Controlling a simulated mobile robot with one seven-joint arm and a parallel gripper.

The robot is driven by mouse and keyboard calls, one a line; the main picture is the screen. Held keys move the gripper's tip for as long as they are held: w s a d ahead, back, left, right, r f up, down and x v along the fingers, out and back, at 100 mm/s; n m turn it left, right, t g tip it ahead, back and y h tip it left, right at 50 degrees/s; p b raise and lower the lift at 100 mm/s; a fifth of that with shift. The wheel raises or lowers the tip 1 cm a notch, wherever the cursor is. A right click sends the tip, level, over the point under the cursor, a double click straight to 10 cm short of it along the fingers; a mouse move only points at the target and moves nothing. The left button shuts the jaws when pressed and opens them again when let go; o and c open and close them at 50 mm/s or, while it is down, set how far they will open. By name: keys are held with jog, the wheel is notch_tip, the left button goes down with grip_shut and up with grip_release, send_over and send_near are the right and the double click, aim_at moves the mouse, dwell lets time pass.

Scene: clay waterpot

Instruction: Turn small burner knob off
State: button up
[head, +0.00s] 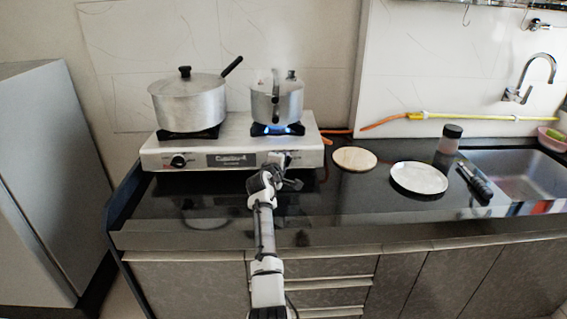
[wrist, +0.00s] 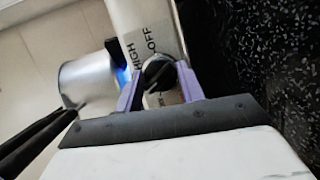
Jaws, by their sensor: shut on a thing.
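The small burner knob (wrist: 158,74) is black and round, on the front panel of the white two-burner stove (head: 232,153). In the wrist view it sits between the two purple fingers of my gripper (wrist: 160,92), which is shut on it. Printed words "HIGH" and "OFF" show on the panel beside the knob. In the head view my gripper (head: 277,170) is at the right part of the stove front and mostly hides the knob. Blue flame (head: 277,130) shows under the smaller pot (head: 276,102) on the right burner.
A large lidded pot (head: 188,101) stands on the left burner, above another knob (head: 178,161). Right of the stove lie a round wooden board (head: 354,159), a white plate (head: 419,178) and a dark-lidded jar (head: 449,139). The sink (head: 510,172) is at far right.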

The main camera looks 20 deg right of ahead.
jog(key=m+y, duration=0.1)
jog(key=m, duration=0.1)
jog(key=m+g, duration=0.1)
jog(key=m, duration=0.2)
jog(key=shift+r+m+y+p, duration=0.15)
jog(key=shift+m+y+p, duration=0.15)
jog(key=shift+y+p, duration=0.1)
jog(key=m+y, duration=0.2)
jog(key=m, duration=0.2)
jog(key=shift+d+g, duration=0.1)
jog(key=shift+g, duration=0.2)
jog(key=m+y, duration=0.1)
jog(key=m, duration=0.1)
jog(key=m+y, duration=0.1)
jog(key=m, duration=0.2)
jog(key=shift+d+y, duration=0.1)
jog(key=shift+y, duration=0.2)
jog(key=m+y, duration=0.1)
jog(key=m, duration=0.1)
jog(key=m+t, duration=0.1)
jog(key=m, duration=0.1)
jog(key=shift+d+t+y, duration=0.1)
jog(key=shift+t+y, duration=0.2)
jog(key=shift+y, duration=0.1)
jog(key=shift+m, duration=0.3)
jog(key=o, duration=1)
jog(key=shift+c, duration=0.2)
jog(key=shift+s, duration=0.15)
